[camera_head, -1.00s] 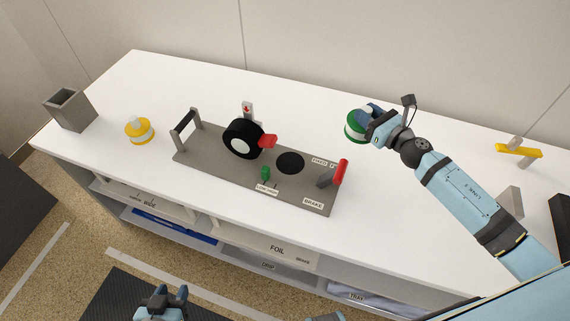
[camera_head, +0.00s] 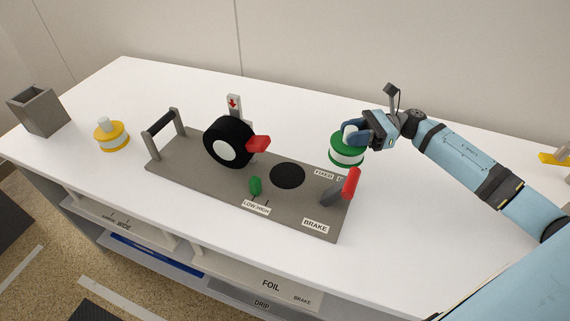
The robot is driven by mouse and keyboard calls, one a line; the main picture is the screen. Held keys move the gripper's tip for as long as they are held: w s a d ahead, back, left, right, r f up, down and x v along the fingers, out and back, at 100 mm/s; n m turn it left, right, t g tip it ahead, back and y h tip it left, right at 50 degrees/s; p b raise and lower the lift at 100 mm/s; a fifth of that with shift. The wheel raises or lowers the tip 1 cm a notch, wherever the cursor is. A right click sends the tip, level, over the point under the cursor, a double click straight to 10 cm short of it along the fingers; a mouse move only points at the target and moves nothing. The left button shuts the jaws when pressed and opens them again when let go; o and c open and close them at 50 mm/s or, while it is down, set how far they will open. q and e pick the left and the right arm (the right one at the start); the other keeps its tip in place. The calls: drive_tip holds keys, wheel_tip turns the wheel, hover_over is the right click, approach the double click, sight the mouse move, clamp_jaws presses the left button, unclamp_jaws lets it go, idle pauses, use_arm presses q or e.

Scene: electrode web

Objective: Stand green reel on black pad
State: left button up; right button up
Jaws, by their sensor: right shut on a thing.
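The green reel (camera_head: 347,150), with green flanges and a white band, is upright at the right of the grey fixture board. My right gripper (camera_head: 352,134) is shut on its top knob, from the right. I cannot tell whether the reel touches the table or hangs just above it. The black pad (camera_head: 287,175) is a flat, bare round disc on the grey board (camera_head: 215,190), left of and nearer than the reel. My left gripper is not in view.
On the board stand a black wheel (camera_head: 230,142) with a red tab, a red brake lever (camera_head: 350,184), a green knob (camera_head: 255,186) and a roller frame (camera_head: 161,134). A yellow reel (camera_head: 111,135) and grey box (camera_head: 39,110) stand left. The table behind the board is clear.

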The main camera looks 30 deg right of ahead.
drive_tip(key=p+x, duration=0.1)
drive_tip(key=x, duration=1.4)
drive_tip(key=shift+w+a+f, duration=0.1)
drive_tip(key=shift+a, duration=0.05)
drive_tip(key=shift+f, duration=1.65)
drive_tip(key=shift+f+b, duration=0.15)
drive_tip(key=shift+b, duration=0.2)
drive_tip(key=o, duration=1)
